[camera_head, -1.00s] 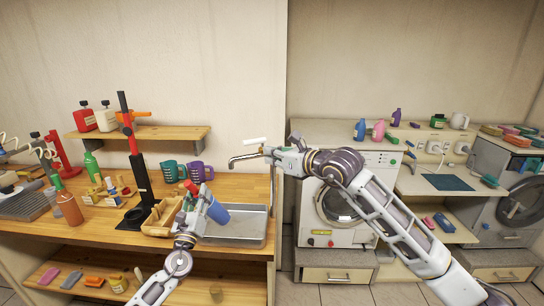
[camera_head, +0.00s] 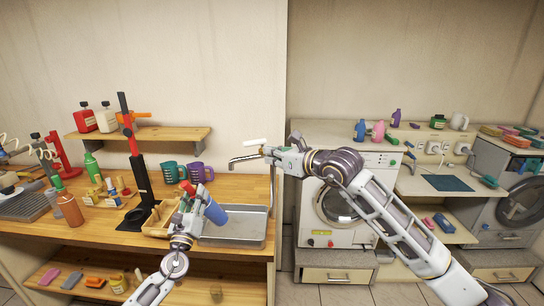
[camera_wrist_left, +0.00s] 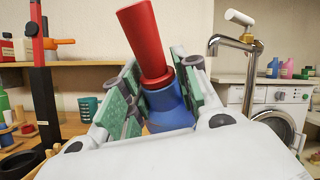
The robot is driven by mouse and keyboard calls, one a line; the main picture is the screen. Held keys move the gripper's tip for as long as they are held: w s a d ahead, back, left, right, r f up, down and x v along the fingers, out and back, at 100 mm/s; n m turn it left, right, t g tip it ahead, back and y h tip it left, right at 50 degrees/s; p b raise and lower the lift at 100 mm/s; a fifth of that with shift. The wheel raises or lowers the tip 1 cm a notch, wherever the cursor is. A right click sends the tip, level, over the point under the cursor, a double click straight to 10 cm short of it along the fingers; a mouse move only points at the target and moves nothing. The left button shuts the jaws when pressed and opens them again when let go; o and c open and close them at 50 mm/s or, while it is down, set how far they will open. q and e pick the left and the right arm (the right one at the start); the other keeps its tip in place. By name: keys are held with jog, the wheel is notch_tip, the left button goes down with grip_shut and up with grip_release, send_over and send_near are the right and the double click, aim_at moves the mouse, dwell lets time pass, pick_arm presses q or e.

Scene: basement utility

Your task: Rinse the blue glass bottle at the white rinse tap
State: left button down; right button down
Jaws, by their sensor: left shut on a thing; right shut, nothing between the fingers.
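The blue glass bottle (camera_head: 215,212) with a red top (camera_head: 187,187) is held tilted in my left gripper (camera_head: 201,203), above the left part of the metal sink tray. In the left wrist view the red top (camera_wrist_left: 143,38) points up and the blue body (camera_wrist_left: 168,106) sits between the green finger pads. The rinse tap (camera_head: 243,158), a metal spout with a white lever (camera_head: 255,142), stands to the right of the bottle, apart from it. It also shows in the left wrist view (camera_wrist_left: 250,60). My right gripper (camera_head: 270,153) is shut and empty beside the tap's right side.
The shallow sink tray (camera_head: 262,212) is set at the bench's right end. Teal and purple mugs (camera_head: 196,172) stand behind the bottle. A red-and-black upright stand (camera_head: 135,150) and a wooden caddy (camera_head: 157,222) are to the left. A washing machine (camera_head: 345,215) stands on the right.

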pick_arm(q)
jog(key=shift+s+a+r+p, duration=0.45)
jog(key=shift+s+a+r, duration=0.2)
jog(key=shift+s+r, duration=0.2)
jog(key=shift+s+a+r+p, duration=0.45)
jog(key=shift+s+a+r, duration=0.15)
jog(key=shift+s+r, duration=0.2)
dwell(0.6)
